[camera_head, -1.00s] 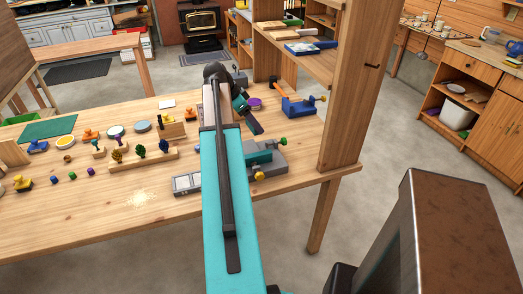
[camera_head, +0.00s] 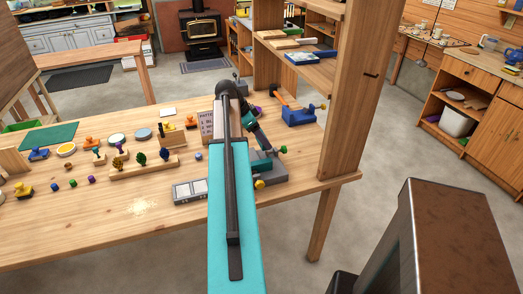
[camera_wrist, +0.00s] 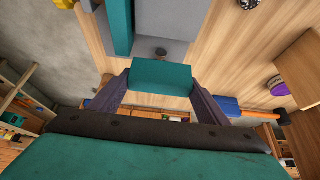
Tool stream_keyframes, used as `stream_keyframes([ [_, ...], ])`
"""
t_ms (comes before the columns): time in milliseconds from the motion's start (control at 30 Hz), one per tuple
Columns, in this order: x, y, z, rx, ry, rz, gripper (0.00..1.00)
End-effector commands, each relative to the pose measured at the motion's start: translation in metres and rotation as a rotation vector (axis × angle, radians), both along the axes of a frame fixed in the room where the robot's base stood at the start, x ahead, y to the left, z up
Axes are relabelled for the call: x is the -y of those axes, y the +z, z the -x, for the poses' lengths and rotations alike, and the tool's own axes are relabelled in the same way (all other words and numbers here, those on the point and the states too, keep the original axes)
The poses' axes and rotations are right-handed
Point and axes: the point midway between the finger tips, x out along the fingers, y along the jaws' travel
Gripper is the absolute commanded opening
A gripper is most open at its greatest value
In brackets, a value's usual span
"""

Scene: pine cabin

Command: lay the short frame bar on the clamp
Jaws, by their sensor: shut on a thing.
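The clamp (camera_head: 270,172) is a grey body with a teal jaw, a green knob and a yellow knob, at the right front of the table. In the wrist view its grey body (camera_wrist: 165,22) and teal jaw (camera_wrist: 117,25) fill the top middle. My gripper (camera_wrist: 160,80) has its two dark fingers shut on a teal block, apparently the short frame bar (camera_wrist: 162,77), seen nearly end-on. It appears just short of the grey body; whether they touch I cannot tell. In the head view my gripper (camera_head: 264,144) is above the clamp's back edge, and the bar is hard to separate from the clamp.
A blue clamp (camera_head: 300,116) with an orange-handled tool beside it lies behind, to the right. A wooden post (camera_head: 350,100) stands close on the right. A grey tray (camera_head: 189,190) lies left of the clamp. Stamps, a rack (camera_head: 150,167) and small coloured pieces cover the left.

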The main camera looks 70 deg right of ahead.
Motion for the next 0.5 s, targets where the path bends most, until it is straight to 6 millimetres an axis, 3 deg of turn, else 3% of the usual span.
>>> stream_keyframes([
  [233,0.000,-0.026,0.000,-0.001,0.000,-0.001,0.48],
  [500,0.000,-0.031,0.000,0.001,0.000,0.001,0.48],
])
